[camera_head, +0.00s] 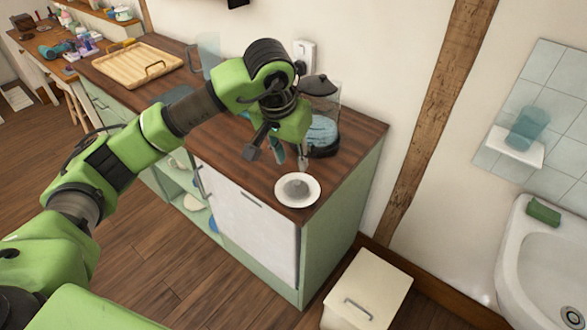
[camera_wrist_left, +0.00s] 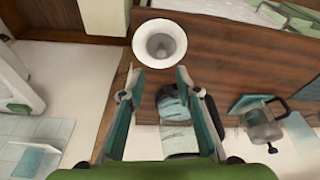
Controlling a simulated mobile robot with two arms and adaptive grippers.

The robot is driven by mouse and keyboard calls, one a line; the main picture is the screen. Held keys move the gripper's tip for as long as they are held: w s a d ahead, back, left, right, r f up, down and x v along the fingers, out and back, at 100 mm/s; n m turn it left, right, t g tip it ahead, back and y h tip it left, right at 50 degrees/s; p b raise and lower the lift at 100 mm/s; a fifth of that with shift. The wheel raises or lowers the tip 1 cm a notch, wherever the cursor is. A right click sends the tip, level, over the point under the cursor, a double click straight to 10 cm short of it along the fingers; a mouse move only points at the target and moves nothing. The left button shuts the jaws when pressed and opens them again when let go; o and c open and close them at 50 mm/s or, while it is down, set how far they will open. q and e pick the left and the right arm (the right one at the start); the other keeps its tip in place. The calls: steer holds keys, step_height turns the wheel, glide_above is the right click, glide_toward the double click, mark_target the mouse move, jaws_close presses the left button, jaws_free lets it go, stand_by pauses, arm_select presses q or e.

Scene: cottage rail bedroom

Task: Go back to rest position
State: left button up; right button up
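My left gripper (camera_head: 277,158) is above the wooden counter top (camera_head: 225,148), near its right end. Its two fingers are spread apart with nothing between them, so it is open and empty. The left wrist view also shows the open fingers (camera_wrist_left: 160,78). A small white dish (camera_head: 313,190) with a grey middle stands on the counter, just in front of and below the fingertips. The dish also shows just beyond the fingertips in the left wrist view (camera_wrist_left: 160,25). My left arm reaches in from the lower left. My right gripper is in neither view.
A glass kettle (camera_head: 323,130) stands close behind the gripper, partly hidden by it. A wooden tray (camera_head: 122,66) and a clear pitcher (camera_head: 209,52) are further left. A cream bin (camera_head: 372,285) stands on the floor; a sink (camera_head: 522,250) is at right.

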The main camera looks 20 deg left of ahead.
arm_select(q)
steer(key=shift+s+r, duration=0.15)
steer(key=shift+r, duration=0.15)
